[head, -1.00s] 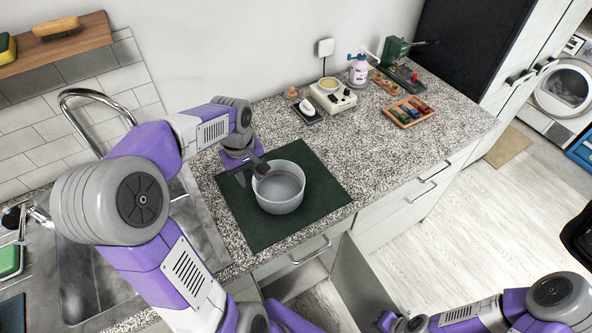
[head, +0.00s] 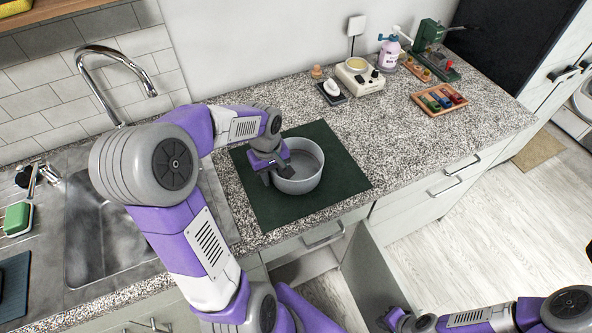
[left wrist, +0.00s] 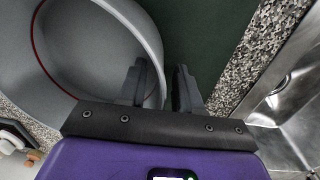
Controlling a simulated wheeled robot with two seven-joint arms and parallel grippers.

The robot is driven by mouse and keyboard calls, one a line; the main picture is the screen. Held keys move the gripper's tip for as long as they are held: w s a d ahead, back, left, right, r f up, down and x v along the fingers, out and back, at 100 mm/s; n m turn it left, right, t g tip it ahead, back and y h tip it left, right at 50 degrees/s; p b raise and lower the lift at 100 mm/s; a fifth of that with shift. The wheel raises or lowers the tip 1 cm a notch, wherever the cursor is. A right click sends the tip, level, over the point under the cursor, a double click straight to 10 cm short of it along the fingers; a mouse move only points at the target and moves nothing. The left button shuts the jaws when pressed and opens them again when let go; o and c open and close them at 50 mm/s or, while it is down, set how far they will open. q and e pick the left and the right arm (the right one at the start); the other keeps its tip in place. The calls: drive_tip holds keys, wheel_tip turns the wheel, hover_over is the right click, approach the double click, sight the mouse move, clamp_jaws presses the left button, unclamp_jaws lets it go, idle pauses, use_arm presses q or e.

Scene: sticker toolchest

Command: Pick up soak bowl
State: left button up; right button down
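The soak bowl (head: 306,182), a grey round bowl, stands upright on a dark green mat (head: 342,165) on the counter. In the left wrist view the bowl (left wrist: 85,50) fills the upper left, with a red line inside. My left gripper (head: 276,174) is at the bowl's left rim; it also shows in the left wrist view (left wrist: 161,72). Its fingers are apart, one on the bowl's inner side and one outside over the mat, with the wall between them. A gap shows beside the outer finger. My right gripper (head: 392,320) is low at the bottom edge, its fingers unclear.
A sink (head: 110,230) and faucet (head: 118,65) lie left of the mat. Behind are a cream device (head: 360,78), a spray bottle (head: 389,52) and a wooden tray (head: 438,103). An open drawer (head: 305,265) is below the counter. The counter right of the mat is clear.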

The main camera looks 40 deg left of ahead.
use_arm(q)
clamp_jaws()
drive_tip(key=shift+r, duration=0.2)
idle(0.5)
